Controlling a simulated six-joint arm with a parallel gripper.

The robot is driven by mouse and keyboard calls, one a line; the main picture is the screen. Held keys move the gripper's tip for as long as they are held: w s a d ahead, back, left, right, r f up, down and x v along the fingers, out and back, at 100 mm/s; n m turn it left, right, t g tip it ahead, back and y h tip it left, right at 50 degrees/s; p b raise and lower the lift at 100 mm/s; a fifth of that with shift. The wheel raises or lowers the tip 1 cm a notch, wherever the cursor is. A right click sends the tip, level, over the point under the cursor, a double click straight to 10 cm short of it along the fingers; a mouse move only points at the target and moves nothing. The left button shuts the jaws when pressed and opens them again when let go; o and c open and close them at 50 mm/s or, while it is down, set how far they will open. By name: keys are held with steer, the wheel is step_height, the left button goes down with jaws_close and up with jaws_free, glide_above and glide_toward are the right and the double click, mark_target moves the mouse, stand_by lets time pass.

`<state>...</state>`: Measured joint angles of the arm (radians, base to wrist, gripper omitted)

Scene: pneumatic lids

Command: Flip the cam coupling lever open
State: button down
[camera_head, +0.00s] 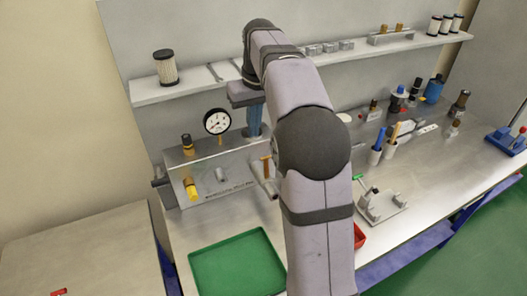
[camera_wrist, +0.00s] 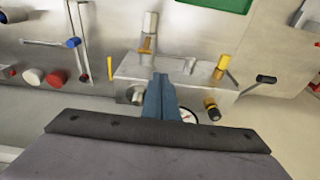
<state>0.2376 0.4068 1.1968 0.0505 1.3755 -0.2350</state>
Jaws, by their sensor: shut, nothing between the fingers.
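The metal manifold box (camera_head: 220,157) stands at the back of the bench, and it also shows in the wrist view (camera_wrist: 130,68). What looks like the cam coupling, a pale cylinder (camera_wrist: 150,22), sticks out from its front. An orange-brown lever (camera_head: 266,167) stands at the coupling; it also shows in the wrist view (camera_wrist: 147,45). Whether it is latched I cannot tell. My gripper (camera_head: 256,133) points down over the box with its blue fingers shut and empty. In the wrist view its fingertips (camera_wrist: 162,76) are apart from the lever.
A pressure gauge (camera_head: 217,121) and a yellow-and-black knob (camera_wrist: 211,107) rise from the box close to my fingers. A yellow fitting (camera_head: 191,188) is on its front. A shelf (camera_head: 205,84) runs behind. A green tray (camera_head: 238,262) lies in front. My arm hides part of the bench.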

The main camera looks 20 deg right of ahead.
steer(key=shift+t, duration=0.3)
steer(key=d, duration=0.1)
steer(key=w+d+r, duration=0.1)
steer(key=w+d+r+b, duration=0.1)
steer(key=shift+w+d+r, duration=0.25)
steer(key=shift+f, duration=0.1)
steer(key=p, duration=0.2)
glide_above(266, 168)
steer(key=w, duration=0.2)
steer(key=s+x, duration=0.2)
steer(key=x, duration=0.9)
steer(key=shift+s+f, duration=0.25)
steer(key=shift+d, duration=0.15)
steer(key=shift+s+f+b, duration=0.1)
steer(key=shift+b, duration=0.25)
